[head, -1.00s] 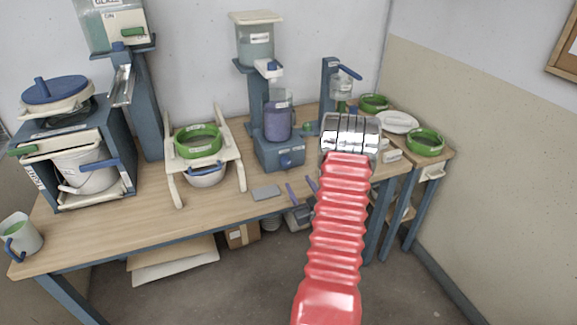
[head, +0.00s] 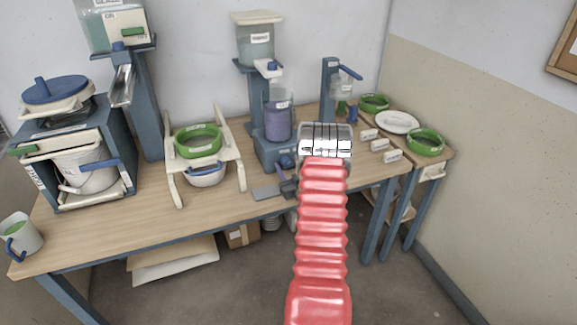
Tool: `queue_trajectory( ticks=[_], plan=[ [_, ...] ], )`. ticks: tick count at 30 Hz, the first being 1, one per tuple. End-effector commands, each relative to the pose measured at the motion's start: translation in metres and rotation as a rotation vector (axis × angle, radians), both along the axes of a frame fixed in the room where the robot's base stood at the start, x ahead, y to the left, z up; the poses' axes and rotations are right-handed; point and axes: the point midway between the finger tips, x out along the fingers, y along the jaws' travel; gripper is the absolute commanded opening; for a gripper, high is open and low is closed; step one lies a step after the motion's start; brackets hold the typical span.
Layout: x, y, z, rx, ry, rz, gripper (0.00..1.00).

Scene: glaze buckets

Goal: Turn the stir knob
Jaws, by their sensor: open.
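The blue knob (head: 286,161) sits low on the front of the blue-grey mixer base (head: 264,153), which carries a clear container of purple liquid (head: 278,122). I take this to be the stir knob; its label is too small to read. My gripper (head: 283,180) is just in front of and below the knob, partly hidden behind my red, ribbed arm and its silver joint. It is open and holds nothing that I can see. I cannot tell whether a finger touches the knob.
A wooden stand with a green-rimmed sieve (head: 198,141) is to the left. Small white labelled blocks (head: 379,145) and a white plate (head: 398,122) are to the right.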

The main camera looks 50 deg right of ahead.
Motion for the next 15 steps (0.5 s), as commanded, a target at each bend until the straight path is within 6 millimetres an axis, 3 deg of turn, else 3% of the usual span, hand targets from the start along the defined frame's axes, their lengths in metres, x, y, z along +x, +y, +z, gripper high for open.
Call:
queue_trajectory(
  ticks=[7, 15],
  plan=[
    [0.0003, -0.0003, -0.0002, 0.001, 0.001, 0.0, 0.51],
    [0.0001, -0.0003, -0.0001, 0.0, 0.0, 0.0, 0.33]
  ],
)
